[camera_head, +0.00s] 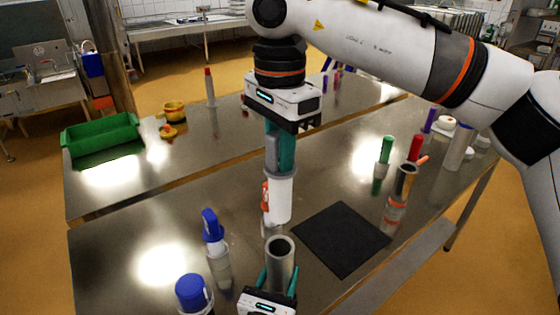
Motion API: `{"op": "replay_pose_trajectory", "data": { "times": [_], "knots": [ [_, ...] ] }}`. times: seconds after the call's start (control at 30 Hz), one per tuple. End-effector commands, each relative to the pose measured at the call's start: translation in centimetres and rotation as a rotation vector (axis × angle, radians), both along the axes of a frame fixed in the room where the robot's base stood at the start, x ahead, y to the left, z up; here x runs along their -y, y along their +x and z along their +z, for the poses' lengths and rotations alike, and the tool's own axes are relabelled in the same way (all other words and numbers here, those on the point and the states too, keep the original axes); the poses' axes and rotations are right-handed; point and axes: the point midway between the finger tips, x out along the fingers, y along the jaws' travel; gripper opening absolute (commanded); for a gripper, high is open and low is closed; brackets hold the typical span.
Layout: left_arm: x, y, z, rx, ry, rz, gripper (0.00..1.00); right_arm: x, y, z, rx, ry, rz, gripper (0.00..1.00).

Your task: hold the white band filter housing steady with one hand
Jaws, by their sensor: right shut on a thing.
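A grey, open-topped tube (281,254) stands upright at the bottom middle. It looks like a filter housing, but no white band can be made out on it. My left gripper (277,283) is low at the bottom edge, its teal fingers apart on either side of the tube; contact cannot be made out. My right gripper (281,165) points down above and behind the tube. It is shut on a white cylinder (280,200), whose upper part is partly hidden by the fingers. Another tube with an orange band (404,181) stands to the right.
A black mat (341,239) lies bare on the steel table. A blue-topped spray bottle (214,233) and a blue-lidded container (192,293) stand left. Green-topped (386,150) and red-topped (415,148) items stand right. A green crate (101,135) is on the back table.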

Motion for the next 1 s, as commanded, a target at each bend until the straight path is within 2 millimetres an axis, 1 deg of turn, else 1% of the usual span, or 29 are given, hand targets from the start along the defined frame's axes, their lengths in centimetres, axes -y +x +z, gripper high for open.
{"op": "replay_pose_trajectory", "data": {
  "times": [0.17, 0.2, 0.33, 0.57, 0.67, 0.77, 1.0],
  "knots": [
    [0.0, 0.0, 0.0, 0.0, 0.0, 0.0, 0.18, 0.0, 0.0, 0.0, 0.0, 0.0, 0.0, 0.0],
    [0.0, 0.0, 0.0, 0.0, 0.0, 0.0, 0.53, 0.0, 0.0, 0.0, 0.0, 0.0, 0.0, 0.0],
    [0.0, 0.0, 0.0, 0.0, 0.0, 0.0, 0.75, 0.0, 0.0, 0.0, 0.0, 0.0, 0.0, 0.0],
    [0.0, 0.0, 0.0, 0.0, 0.0, 0.0, 0.76, 0.0, 0.0, 0.0, 0.0, 0.0, 0.0, 0.0],
    [-0.1, -0.3, 0.0, -0.001, 0.0, 0.0, 0.76, 0.0, 0.0, 0.0, 0.0, 0.0, 0.0, 0.0],
    [-0.4, -1.3, -0.1, -0.002, 0.001, 0.0, 0.76, 0.0, 0.0, 0.0, 0.0, 0.0, 0.0, 0.0],
    [-1.7, -5.2, -0.1, -0.005, -0.002, 0.001, 0.76, 0.0, 0.0, 0.0, 0.0, 0.0, 0.0, 0.0]
  ]
}}
